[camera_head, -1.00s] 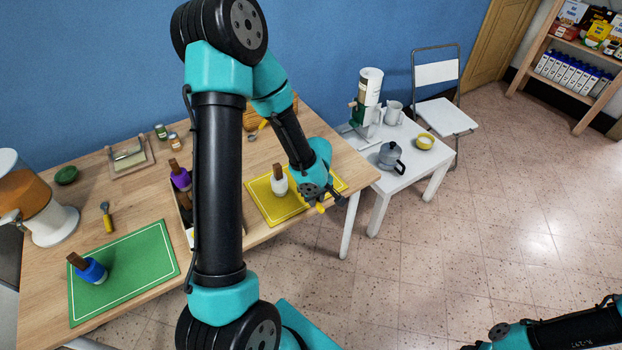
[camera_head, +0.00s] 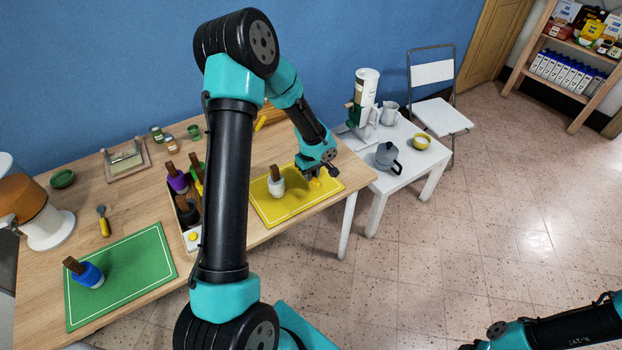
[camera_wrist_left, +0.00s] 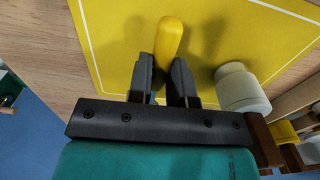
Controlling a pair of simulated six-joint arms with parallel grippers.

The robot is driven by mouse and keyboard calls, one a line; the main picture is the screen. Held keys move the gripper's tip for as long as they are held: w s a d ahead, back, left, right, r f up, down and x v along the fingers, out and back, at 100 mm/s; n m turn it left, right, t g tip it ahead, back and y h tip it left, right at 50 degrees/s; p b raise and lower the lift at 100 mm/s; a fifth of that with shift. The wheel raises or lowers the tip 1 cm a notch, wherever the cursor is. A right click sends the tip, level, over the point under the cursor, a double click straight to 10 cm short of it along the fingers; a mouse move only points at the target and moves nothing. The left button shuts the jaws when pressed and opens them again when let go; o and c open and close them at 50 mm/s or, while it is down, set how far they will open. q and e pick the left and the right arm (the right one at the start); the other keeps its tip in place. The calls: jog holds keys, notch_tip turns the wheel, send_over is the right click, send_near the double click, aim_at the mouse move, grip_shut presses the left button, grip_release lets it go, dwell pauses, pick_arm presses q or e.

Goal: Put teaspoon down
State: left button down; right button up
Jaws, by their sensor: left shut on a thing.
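My left gripper (camera_head: 317,177) is over the right part of the yellow mat (camera_head: 297,206), at the right end of the wooden table. It is shut on the teaspoon, of which only the rounded yellow handle (camera_wrist_left: 170,38) shows between the fingers in the left wrist view. The handle also shows as a small yellow spot (camera_head: 315,183) in the head view. The spoon's bowl is hidden, and I cannot tell whether the spoon touches the mat. My right gripper is out of view; only part of that arm shows at lower right.
A white side table (camera_head: 408,165) stands right.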

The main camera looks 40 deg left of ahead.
aim_at(311, 184)
pick_arm(q)
jog(key=shift+w+a, duration=0.2)
jog(key=shift+w, duration=0.05)
jog(key=shift+w+f, duration=0.1)
jog(key=shift+f, duration=1.7)
jog(key=c, duration=1)
grip_release()
jog(key=shift+a+f, duration=0.1)
jog(key=shift+c, duration=0.2)
notch_tip(311, 184, up, 12)
jog(key=shift+r, duration=0.15)
